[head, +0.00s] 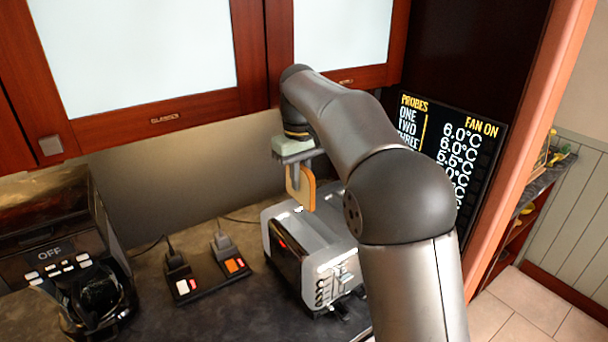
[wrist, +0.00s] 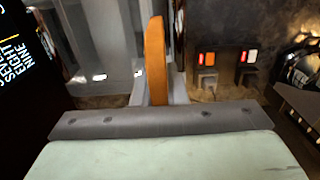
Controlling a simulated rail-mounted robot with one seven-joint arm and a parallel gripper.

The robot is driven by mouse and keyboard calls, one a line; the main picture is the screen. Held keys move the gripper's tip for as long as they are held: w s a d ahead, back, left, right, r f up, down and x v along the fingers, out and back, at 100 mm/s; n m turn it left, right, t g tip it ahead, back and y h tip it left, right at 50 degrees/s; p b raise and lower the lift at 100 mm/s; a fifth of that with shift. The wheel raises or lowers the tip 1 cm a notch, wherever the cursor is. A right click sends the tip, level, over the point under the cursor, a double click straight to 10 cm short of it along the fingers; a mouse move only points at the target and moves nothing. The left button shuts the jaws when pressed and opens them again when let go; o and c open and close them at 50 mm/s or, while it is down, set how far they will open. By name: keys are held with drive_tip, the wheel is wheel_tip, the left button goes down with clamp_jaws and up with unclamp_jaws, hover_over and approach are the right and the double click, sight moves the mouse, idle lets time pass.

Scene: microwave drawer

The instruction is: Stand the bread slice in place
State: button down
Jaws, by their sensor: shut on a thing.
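The bread slice (head: 303,189) is tan with a brown crust and hangs upright below my gripper (head: 296,176) in the head view. My gripper is shut on it. In the wrist view the slice (wrist: 155,58) stands edge-on between the two fingers. The silver and black toaster (head: 285,262) stands on the counter below; its silver top also shows in the wrist view (wrist: 105,42). The slice appears above the toaster's back part in the head view; I cannot tell whether it is over a slot. My arm hides the toaster's right side.
A power strip (head: 208,276) with two plugs lies left of the toaster. A black coffee maker (head: 62,262) stands at far left. Wooden cabinets (head: 170,114) hang above. A dark display panel (head: 455,150) is at right. Some counter in front of the power strip is clear.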

drive_tip(key=shift+s+a, duration=0.1)
drive_tip(key=shift+a, duration=0.1)
drive_tip(key=shift+f, duration=0.1)
drive_tip(key=shift+d+f+b, duration=0.1)
drive_tip(key=shift+f+b, duration=3.8)
drive_tip(key=shift+f, duration=2.45)
drive_tip(key=shift+f, duration=0.1)
drive_tip(key=c, duration=1.4)
unclamp_jaws()
drive_tip(key=shift+o, duration=0.2)
drive_tip(key=shift+f, duration=0.1)
